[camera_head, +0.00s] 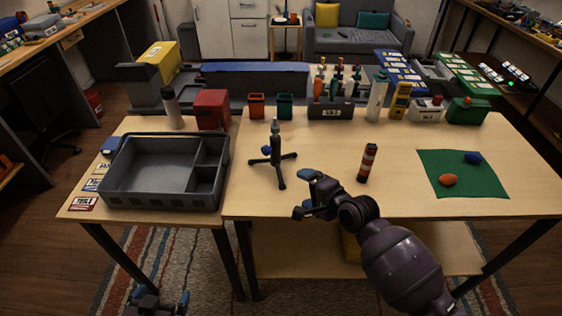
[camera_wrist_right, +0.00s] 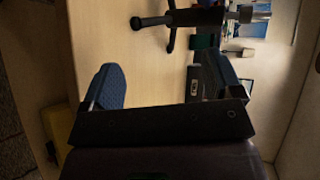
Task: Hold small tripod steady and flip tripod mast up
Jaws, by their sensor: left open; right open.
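The small dark tripod (camera_head: 277,160) stands on the table left of centre, its legs spread on the wood. Its mast, with a grey tip and a blue knob beside it, extends toward the top of the picture; its exact tilt is hard to tell. My right gripper (camera_head: 304,194) is open and empty, near the table's front edge, to the right of the tripod and nearer to me. In the right wrist view the tripod (camera_wrist_right: 205,17) shows at the top, beyond the open blue-tipped fingers (camera_wrist_right: 160,82), apart from them. My left gripper (camera_head: 161,298) is open and empty, low before the table.
A grey divided bin (camera_head: 165,203) stands left of the tripod. A green mat (camera_head: 460,187) holds an orange and a blue item. Bins and tool holders line the back. The wood around the tripod is mostly clear.

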